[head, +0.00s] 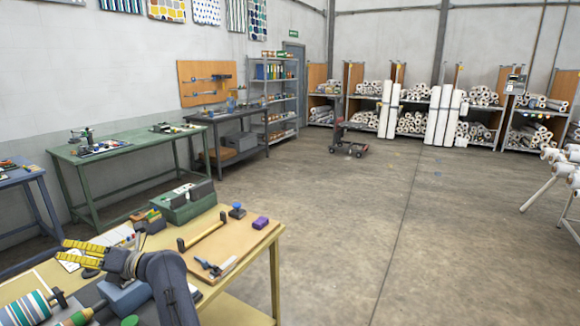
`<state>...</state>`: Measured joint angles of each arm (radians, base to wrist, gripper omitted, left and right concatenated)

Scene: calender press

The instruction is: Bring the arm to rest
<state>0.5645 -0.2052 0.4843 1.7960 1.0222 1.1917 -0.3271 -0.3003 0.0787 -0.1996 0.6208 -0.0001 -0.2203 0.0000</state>
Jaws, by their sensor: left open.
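My left gripper (75,252) shows at the lower left in the head view. Its dark arm rises from the bottom edge and its yellow fingers point left. The fingers are spread apart with nothing visible between them. The gripper is over the left part of a yellow-framed workbench (238,312), and its height above the bench top is hard to tell. My right gripper is not in view.
On the bench are a striped roller (25,309), a green box (185,207), a wooden board (242,243) with tools and a purple block (261,223). A green table (125,157) stands behind. Open floor (400,220) lies to the right.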

